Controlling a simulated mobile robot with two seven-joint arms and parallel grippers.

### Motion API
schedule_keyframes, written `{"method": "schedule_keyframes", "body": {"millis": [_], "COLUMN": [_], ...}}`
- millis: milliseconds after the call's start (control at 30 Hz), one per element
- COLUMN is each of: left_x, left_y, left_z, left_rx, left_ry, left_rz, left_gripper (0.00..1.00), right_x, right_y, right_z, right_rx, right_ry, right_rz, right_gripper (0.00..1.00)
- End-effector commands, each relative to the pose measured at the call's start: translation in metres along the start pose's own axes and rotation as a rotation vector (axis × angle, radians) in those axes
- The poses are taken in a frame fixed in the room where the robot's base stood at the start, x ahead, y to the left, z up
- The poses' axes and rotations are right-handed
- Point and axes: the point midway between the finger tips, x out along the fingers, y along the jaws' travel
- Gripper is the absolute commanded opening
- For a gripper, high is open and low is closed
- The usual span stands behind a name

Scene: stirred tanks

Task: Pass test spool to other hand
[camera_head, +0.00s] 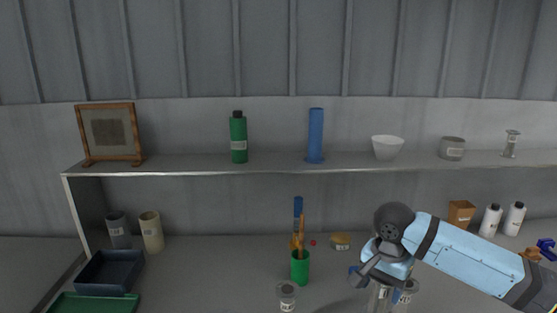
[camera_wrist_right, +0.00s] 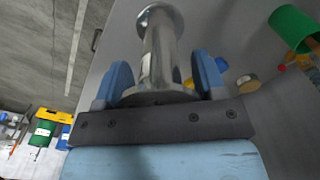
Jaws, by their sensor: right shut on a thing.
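A shiny metal spool (camera_wrist_right: 162,50) with a round flange at its end stands between the two blue fingers of my right gripper (camera_wrist_right: 160,82) in the right wrist view. The gripper is shut on the spool's body. In the head view my right gripper (camera_head: 364,274) is low over the bench, right of the green cup; the spool is hard to tell there from the grey containers close by. A similar small grey spool (camera_head: 511,143) stands on the shelf at the far right. My left gripper is not in view.
A green cup (camera_head: 300,267) with tools and a labelled jar (camera_head: 287,296) stand left of my right gripper. Grey containers (camera_head: 406,292) stand close by it. A dark blue tray (camera_head: 110,271) and green tray (camera_head: 92,304) lie at left. The bench between cup and trays is mostly clear.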

Motion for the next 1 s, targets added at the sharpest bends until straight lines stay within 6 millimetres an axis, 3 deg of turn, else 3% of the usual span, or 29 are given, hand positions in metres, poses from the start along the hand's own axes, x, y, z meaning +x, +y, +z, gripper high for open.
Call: {"method": "schedule_keyframes", "body": {"millis": [33, 200, 400, 1000], "left_x": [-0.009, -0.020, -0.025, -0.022], "left_y": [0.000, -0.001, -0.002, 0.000], "left_z": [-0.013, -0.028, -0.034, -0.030], "left_rx": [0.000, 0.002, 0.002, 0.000], "left_ry": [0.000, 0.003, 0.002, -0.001], "left_rz": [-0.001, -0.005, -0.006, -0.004], "left_gripper": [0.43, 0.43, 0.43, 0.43], "right_x": [-0.002, 0.009, 0.015, 0.022], "right_y": [0.016, 0.053, 0.077, 0.080], "right_z": [0.010, 0.039, 0.058, 0.062], "right_rx": [-0.114, -0.466, -0.694, -0.740], "right_ry": [-0.002, -0.007, -0.010, -0.010], "right_rz": [0.004, -0.001, -0.006, -0.009], "right_gripper": [0.35, 0.35, 0.35, 0.35]}}
